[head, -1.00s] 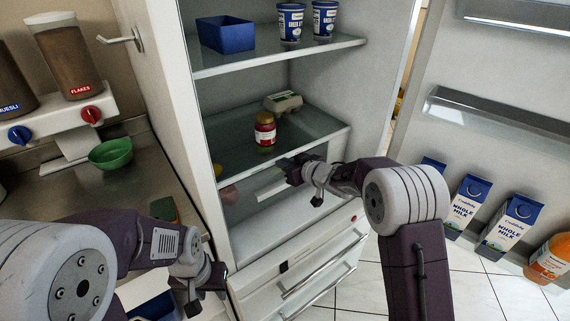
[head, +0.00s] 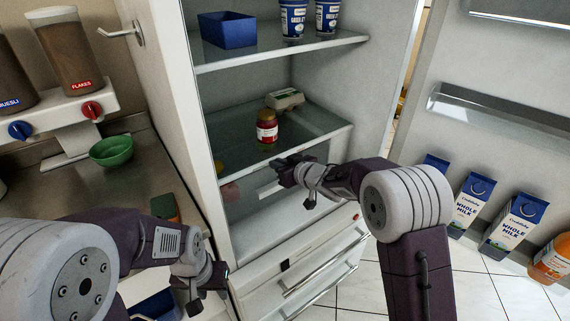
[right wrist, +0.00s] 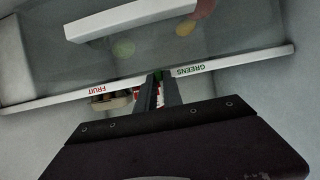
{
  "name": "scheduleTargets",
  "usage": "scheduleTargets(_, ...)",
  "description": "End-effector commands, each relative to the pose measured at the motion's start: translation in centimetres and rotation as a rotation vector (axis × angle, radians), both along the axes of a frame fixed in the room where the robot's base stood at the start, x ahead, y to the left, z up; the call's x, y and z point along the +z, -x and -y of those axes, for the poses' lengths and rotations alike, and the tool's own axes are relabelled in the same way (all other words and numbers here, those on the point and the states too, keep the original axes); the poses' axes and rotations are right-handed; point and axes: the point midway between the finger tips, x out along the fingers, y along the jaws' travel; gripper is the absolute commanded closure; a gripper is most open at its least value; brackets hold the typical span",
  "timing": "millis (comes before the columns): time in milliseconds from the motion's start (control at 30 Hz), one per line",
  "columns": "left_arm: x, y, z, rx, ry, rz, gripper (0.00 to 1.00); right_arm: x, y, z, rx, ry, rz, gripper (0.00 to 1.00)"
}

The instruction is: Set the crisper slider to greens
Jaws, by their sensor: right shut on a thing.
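The crisper's front strip (right wrist: 60,108) crosses the right wrist view, upside down. It bears a red FRUIT label (right wrist: 103,88) on the left and a GREENS label (right wrist: 187,70) on the right. My right gripper (right wrist: 159,88) is shut on the crisper slider between the labels, nearer GREENS; the fingers hide most of the slider. A bit of green shows at the fingertips. In the head view my right gripper (head: 279,168) is at the front edge of the lower glass shelf. My left gripper (head: 203,286) hangs low beside the counter, and its jaws are unclear.
A red-labelled jar (head: 267,128) and an egg carton (head: 285,98) stand on the shelf just above my right gripper. The crisper's white handle (right wrist: 130,18) is close by. The open fridge door holds milk cartons (head: 472,205). A green bowl (head: 111,151) is on the counter.

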Motion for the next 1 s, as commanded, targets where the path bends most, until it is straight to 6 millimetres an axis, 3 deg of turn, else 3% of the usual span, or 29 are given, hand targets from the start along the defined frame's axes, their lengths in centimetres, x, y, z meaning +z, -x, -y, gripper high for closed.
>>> scheduleTargets(267,0.0,0.0,0.0,0.000,0.000,0.000,0.64,-0.1,0.3,-0.4,0.008,0.001,-0.003,1.00)
scheduleTargets(300,0.0,0.0,0.0,0.000,0.000,0.000,0.64,-0.1,0.3,-0.4,0.008,0.001,-0.003,0.81)
scheduleTargets(367,0.0,0.0,0.0,0.000,0.000,0.000,0.64,-0.1,0.3,-0.4,0.008,0.000,-0.002,0.67)
scheduleTargets(700,0.1,0.0,0.0,0.000,0.000,0.000,0.64,0.2,0.5,-0.1,0.005,0.000,-0.001,0.67)
scheduleTargets(1000,1.2,0.0,0.0,0.000,0.000,0.000,0.64,2.7,5.2,3.3,0.004,0.001,-0.001,0.67)
